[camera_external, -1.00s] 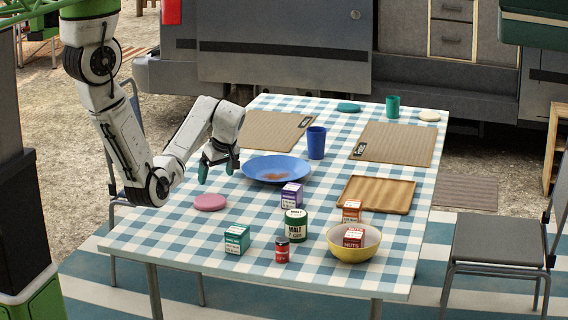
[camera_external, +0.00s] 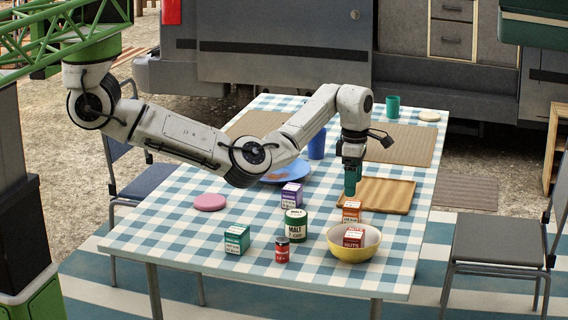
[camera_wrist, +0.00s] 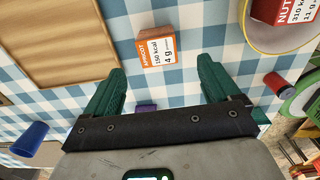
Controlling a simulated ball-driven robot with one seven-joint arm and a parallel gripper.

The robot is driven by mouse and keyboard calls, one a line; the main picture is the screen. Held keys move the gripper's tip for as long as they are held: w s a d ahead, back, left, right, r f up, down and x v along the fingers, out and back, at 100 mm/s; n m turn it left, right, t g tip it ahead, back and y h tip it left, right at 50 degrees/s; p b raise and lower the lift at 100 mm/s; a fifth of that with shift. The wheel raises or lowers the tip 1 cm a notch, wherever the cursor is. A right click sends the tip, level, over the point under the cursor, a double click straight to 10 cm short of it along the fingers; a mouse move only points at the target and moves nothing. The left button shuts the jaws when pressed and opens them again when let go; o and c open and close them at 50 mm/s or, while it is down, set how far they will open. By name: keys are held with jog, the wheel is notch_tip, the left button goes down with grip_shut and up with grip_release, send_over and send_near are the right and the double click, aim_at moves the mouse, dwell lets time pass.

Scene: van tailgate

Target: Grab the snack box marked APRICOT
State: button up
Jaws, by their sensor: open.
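The orange snack box (camera_wrist: 158,53) reads APRICOT in the wrist view, with a white label showing 150 kcal. In the external view this orange-and-white box (camera_external: 351,212) stands on the checked tablecloth, just behind the yellow bowl. My gripper (camera_external: 350,192) points down above and slightly behind the box. In the wrist view my gripper's green fingers (camera_wrist: 162,70) are spread apart with nothing between them, and the box lies ahead of the gap between them, apart from both.
The yellow bowl (camera_external: 354,251) holds a red NUTS box (camera_external: 354,236) close to the apricot box. A wooden tray (camera_external: 385,195) lies behind it. A green-and-white MALT tin (camera_external: 296,226), a red can (camera_external: 282,250), a purple box (camera_external: 292,195) and a teal box (camera_external: 237,239) stand to the left.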

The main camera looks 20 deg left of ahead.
aim_at(353, 203)
notch_tip(353, 203, down, 9)
jog(key=shift+w+d+f+b, duration=0.1)
jog(key=shift+w+b, duration=0.05)
jog(key=shift+b, duration=0.4)
jog(key=shift+c, duration=0.4)
jog(key=c, duration=1)
